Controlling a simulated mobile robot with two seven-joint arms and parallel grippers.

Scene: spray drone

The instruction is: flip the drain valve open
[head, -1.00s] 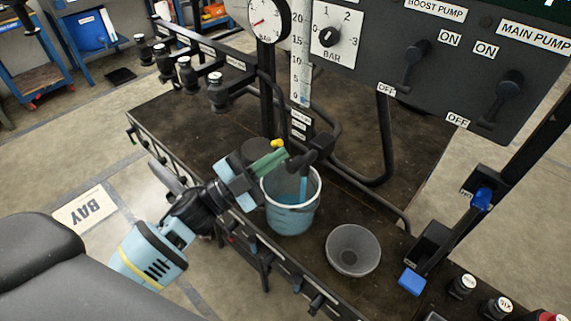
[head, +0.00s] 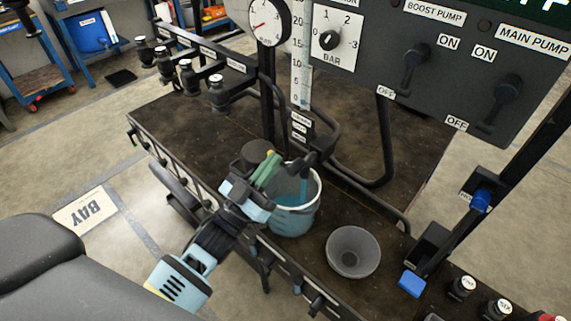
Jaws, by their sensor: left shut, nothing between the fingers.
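The drain valve (head: 322,143) is a dark fitting on the pipe below the gauge tube. Its dark spout points down over the bucket (head: 291,220). A narrow blue strip, perhaps liquid, shows under the spout, and blue liquid shows inside the bucket. My left gripper (head: 266,165), light blue with green fingers, is shut and empty, just left of the spout and the bucket's rim. A small yellow part shows at its fingertips; I cannot tell whether it belongs to the valve's lever. The lever's position is unclear. My right gripper is out of view.
A grey bowl (head: 353,253) stands on the dark deck right of the bucket. The control panel (head: 450,75) with pump levers overhangs the back right. A row of black nozzles (head: 186,70) lines the upper left. The deck's front rail (head: 290,270) runs below the bucket.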

